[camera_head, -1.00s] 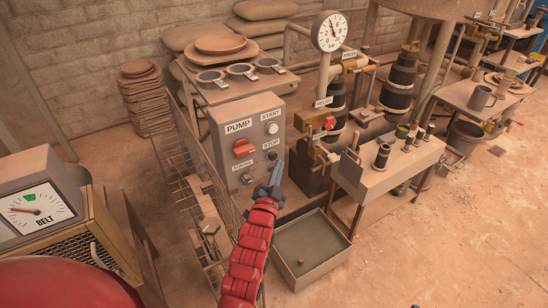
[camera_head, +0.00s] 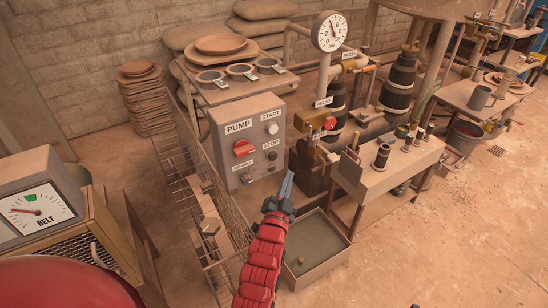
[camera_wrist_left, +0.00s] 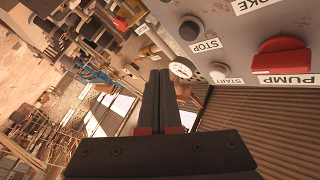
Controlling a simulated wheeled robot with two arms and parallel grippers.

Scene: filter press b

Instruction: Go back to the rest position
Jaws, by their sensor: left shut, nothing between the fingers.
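My left arm comes up from the bottom of the head view in a red sleeve. My left gripper (camera_head: 287,187) is shut and empty, pointing up, in front of the pump control box (camera_head: 245,138) and to its lower right in the picture. In the left wrist view the two dark fingers (camera_wrist_left: 163,100) lie together with nothing between them. The pump box (camera_wrist_left: 265,40) fills the upper right there, with its red knob (camera_wrist_left: 282,57) and the STOP button (camera_wrist_left: 190,29). My right gripper is not in view.
A shallow tray (camera_head: 330,272) stands on the floor just right of my left arm. A wire fence (camera_head: 190,210) runs left of it. A small bench (camera_head: 385,170) with dark cylinders stands to the right. A belt gauge box (camera_head: 35,200) is at far left. Floor at lower right is clear.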

